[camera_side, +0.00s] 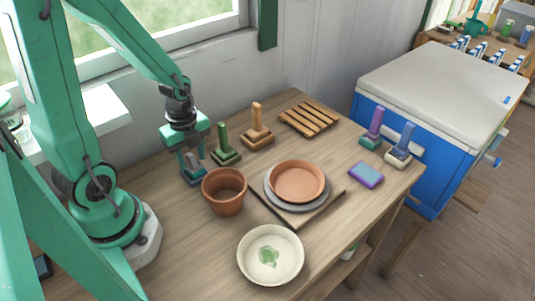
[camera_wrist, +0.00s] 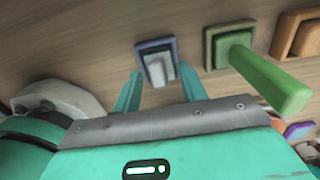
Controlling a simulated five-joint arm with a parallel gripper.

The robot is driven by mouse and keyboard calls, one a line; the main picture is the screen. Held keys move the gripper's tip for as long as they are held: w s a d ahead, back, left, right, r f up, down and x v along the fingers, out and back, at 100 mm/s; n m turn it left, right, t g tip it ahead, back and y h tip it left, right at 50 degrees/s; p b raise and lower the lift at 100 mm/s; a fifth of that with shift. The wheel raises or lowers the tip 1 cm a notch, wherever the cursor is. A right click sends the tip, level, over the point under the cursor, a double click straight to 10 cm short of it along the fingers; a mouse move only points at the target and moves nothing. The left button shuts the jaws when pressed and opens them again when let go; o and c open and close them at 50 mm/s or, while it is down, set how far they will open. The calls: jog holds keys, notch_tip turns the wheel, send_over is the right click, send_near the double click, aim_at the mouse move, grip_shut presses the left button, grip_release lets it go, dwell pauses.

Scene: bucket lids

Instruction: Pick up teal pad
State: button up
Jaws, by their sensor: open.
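My gripper (camera_side: 189,160) is open and points down over a small block with a blue-purple base (camera_side: 194,180), left of the green block. In the wrist view my gripper (camera_wrist: 160,68) has its two teal fingers spread near this block (camera_wrist: 143,50), which has a teal-grey upper layer and a pale upright handle (camera_wrist: 157,70). The handle appears between the fingers; contact cannot be told. At the right of the table, a block with a purple handle has a teal base (camera_side: 371,142). A flat pad with a blue top and purple sides (camera_side: 366,174) lies in front of it.
A green-handled block (camera_side: 225,155) and a tan-handled block (camera_side: 257,137) stand close right of my gripper. A terracotta pot (camera_side: 223,200) stands in front. A terracotta dish (camera_side: 297,182), cream bowl (camera_side: 285,275) and slatted rack (camera_side: 308,118) share the table.

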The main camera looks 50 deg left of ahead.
aim_at(191, 155)
dwell(0.4)
grip_shut()
jog(key=shift+r, duration=0.1)
jog(key=shift+r, duration=1.7)
jog(key=s+d+r, duration=0.2)
jog(key=d+r, duration=0.5)
jog(key=d, duration=0.4)
jog(key=shift+s+d+r, duration=0.2)
jog(key=shift+s, duration=0.2)
jog(key=shift+a, duration=0.1)
